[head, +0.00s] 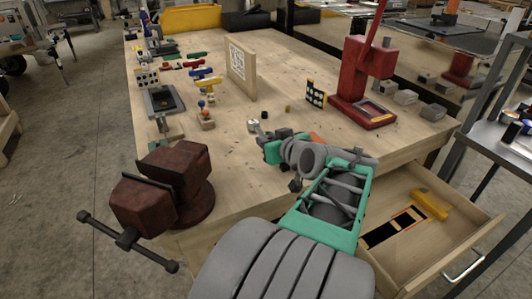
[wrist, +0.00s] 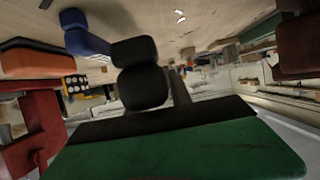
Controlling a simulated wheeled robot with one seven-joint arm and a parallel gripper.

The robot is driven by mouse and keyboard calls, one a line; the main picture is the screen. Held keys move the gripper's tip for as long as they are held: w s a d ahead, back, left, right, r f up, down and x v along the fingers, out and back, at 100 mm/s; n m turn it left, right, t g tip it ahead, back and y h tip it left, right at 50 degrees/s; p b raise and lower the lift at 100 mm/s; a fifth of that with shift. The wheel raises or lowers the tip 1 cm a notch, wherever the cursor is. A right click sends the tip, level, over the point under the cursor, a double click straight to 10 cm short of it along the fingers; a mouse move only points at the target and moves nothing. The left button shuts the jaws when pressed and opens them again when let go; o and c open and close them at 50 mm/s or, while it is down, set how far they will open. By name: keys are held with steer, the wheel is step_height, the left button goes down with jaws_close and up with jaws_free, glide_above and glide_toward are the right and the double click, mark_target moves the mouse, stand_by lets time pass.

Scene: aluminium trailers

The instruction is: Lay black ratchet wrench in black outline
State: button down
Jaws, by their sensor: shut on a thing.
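My gripper (head: 270,147) is shut above the near part of the workbench, left of the open drawer. It holds the black ratchet wrench, which is mostly hidden by the fingers; a small grey ring-like end (head: 253,125) shows just beyond the fingertips. In the wrist view dark rounded finger pads (wrist: 140,75) show, and a dark bar (wrist: 180,90) shows beside them. The black outline (head: 381,235) lies in the open drawer (head: 455,235), to the right of and below my gripper. Its area is bare.
A yellow tool (head: 430,204) lies in the drawer beside an orange-edged outline (head: 408,218). A rusty vise (head: 165,190) stands at the bench's near left. A red press (head: 365,85) stands at the right.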

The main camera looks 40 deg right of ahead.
steer(key=shift+w+d+f, duration=0.3)
steer(key=shift+w+f, duration=0.55)
steer(key=shift+f, duration=0.05)
steer(key=shift+w+d+f+b, duration=0.1)
steer(key=shift+w+f+b, duration=0.1)
steer(key=shift+f, duration=0.9)
steer(key=shift+w+d+f+b, duration=0.1)
steer(key=shift+w+f+b, duration=0.1)
steer(key=shift+f, duration=0.85)
steer(key=c, duration=1.2)
jaws_free()
steer(key=shift+a, duration=0.1)
steer(key=shift+o, duration=0.2)
steer(key=shift+r, duration=0.1)
